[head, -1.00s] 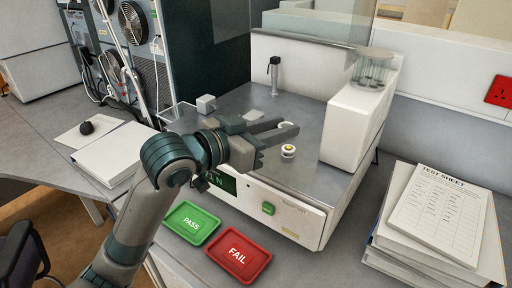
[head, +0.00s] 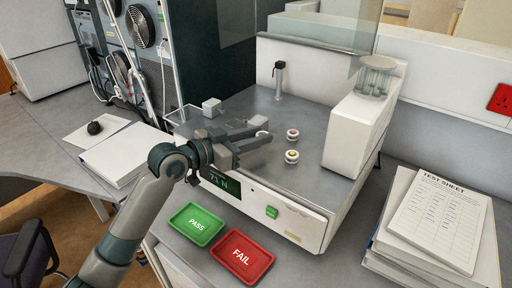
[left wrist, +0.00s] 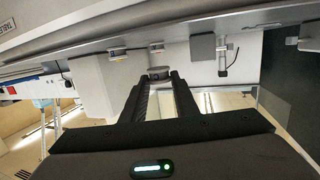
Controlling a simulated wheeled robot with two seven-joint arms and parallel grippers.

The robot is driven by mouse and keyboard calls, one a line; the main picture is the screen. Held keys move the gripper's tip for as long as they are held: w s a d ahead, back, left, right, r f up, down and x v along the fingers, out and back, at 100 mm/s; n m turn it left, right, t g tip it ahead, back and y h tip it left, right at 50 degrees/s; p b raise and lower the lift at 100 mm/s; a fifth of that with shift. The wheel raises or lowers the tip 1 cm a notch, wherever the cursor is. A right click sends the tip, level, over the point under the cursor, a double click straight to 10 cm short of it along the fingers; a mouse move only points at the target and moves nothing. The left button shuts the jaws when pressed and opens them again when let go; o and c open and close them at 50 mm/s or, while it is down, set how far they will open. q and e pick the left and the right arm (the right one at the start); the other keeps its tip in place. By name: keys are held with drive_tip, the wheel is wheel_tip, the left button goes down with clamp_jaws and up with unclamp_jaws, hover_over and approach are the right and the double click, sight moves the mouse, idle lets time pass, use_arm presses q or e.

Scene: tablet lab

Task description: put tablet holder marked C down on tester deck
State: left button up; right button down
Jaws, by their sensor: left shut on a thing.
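Two similar holders stand on the deck to the right of the fingertips, one with a reddish middle (head: 292,133) and one with a yellow middle (head: 291,157). My right gripper is not in view.
A small camera-like post (head: 279,80) stands at the deck's back. A white block with a glass jar (head: 375,77) bounds the right side. A grey cube (head: 212,107) is at the left. Green PASS (head: 196,224) and red FAIL (head: 243,257) trays lie in front.

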sight(256, 157)
use_arm(q)
drive_tip(key=shift+f+p, duration=0.85)
drive_tip(key=shift+f, duration=1.15)
drive_tip(key=shift+f, duration=0.2)
drive_tip(key=o, duration=0.8)
drive_tip(key=shift+r, duration=0.15)
